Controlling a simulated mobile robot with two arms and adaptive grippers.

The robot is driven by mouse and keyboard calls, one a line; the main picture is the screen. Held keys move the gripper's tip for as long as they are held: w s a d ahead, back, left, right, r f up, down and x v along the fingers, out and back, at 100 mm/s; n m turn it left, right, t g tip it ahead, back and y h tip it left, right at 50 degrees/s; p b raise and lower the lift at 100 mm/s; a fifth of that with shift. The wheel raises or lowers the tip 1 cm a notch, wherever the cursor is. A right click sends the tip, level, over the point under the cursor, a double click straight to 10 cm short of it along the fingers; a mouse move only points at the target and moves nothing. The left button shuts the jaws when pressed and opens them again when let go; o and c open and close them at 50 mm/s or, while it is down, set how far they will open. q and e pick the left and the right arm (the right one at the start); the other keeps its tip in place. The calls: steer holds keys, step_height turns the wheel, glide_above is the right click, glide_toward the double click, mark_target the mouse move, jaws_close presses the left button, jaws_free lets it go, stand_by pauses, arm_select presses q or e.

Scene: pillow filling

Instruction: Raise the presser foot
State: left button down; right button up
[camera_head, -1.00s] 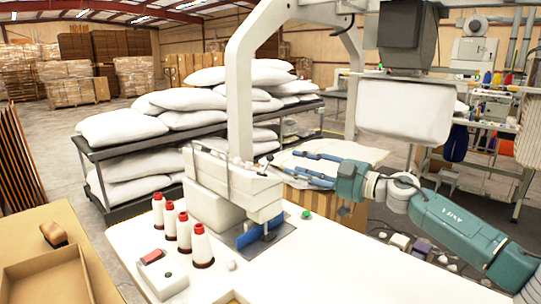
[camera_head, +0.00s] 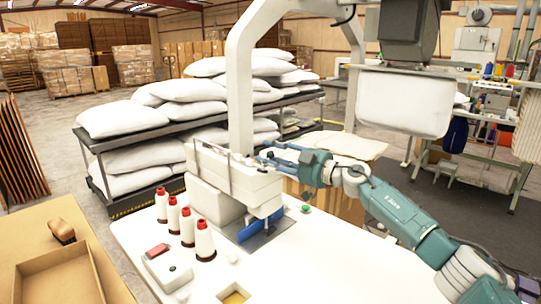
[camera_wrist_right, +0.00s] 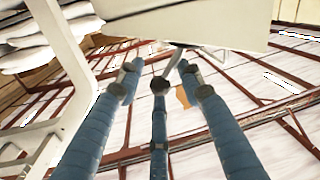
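The white sewing machine head (camera_head: 228,172) stands on the white table. A blue piece (camera_head: 262,228) shows under its front end on a grey plate; I cannot make out the presser foot itself. My right gripper (camera_head: 275,153) is behind the head's right side, its blue fingers pointing left. In the right wrist view the three fingers (camera_wrist_right: 160,72) are spread. A thin grey lever (camera_wrist_right: 177,57) hangs from the white machine underside (camera_wrist_right: 195,22) between the fingertips; I cannot tell if they touch it. My left gripper is not in view.
A cardboard tray (camera_head: 55,275) lies at left. A rack of white pillows (camera_head: 130,120) is behind. A white frame post (camera_head: 240,95) rises beside the machine.

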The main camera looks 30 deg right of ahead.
mark_target(264, 166)
jaws_close()
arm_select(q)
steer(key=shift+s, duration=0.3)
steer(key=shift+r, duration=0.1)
arm_select(e)
steer(key=shift+r, duration=0.1)
